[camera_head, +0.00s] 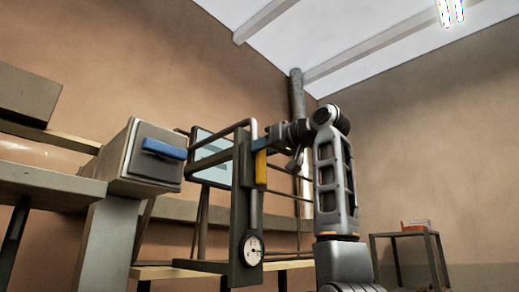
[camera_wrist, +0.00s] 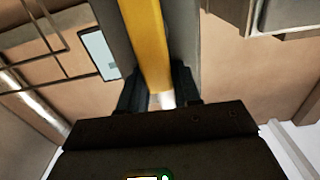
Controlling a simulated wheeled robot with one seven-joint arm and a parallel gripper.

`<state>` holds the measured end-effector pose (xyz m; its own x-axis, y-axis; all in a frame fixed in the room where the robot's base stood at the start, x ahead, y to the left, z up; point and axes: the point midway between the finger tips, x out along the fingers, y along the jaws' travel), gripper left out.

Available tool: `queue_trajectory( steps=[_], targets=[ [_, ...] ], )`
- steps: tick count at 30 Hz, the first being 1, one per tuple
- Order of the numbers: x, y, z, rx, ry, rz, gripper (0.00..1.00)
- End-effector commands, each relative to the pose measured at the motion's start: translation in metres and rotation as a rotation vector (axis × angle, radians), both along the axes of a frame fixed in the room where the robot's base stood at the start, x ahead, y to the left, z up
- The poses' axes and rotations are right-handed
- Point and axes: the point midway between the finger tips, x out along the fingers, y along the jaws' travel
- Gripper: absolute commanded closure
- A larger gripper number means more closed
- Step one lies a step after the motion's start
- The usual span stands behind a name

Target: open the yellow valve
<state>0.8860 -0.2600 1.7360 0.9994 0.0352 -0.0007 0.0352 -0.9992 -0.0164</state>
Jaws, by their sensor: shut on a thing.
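The yellow valve (camera_head: 261,168) is a narrow yellow lever hanging about upright on a dark post with pipes, in the middle of the head view. My gripper (camera_head: 262,146) reaches it from the right, at the lever's upper part. In the wrist view the yellow lever (camera_wrist: 147,42) runs from the top edge down between the two dark fingers of my gripper (camera_wrist: 158,92), which are shut on it. A pale silvery end piece shows between the fingers. The lever's pivot is not clear to see.
A round white gauge (camera_head: 252,250) sits low on the same post. A grey box with a blue handle (camera_head: 164,149) stands to the left. A pale blue panel (camera_head: 211,158) is behind the pipes. A small table (camera_head: 405,235) stands at far right.

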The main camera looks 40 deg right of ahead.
Motion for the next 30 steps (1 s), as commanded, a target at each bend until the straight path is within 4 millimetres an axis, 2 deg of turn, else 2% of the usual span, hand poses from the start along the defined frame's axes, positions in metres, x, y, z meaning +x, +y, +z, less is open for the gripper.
queue_trajectory(
  steps=[6, 7, 12, 22, 30],
  targets=[
    [0.0, -0.001, 0.0, 0.0, -0.001, -0.002, 0.98],
    [0.0, -0.001, 0.0, 0.0, -0.001, -0.002, 0.65],
    [0.0, -0.001, 0.0, -0.001, -0.001, -0.002, 0.48],
    [-0.005, -0.001, 0.0, -0.002, -0.002, -0.002, 0.47],
    [-0.045, -0.003, -0.002, -0.002, -0.004, -0.003, 0.47]
  ],
)
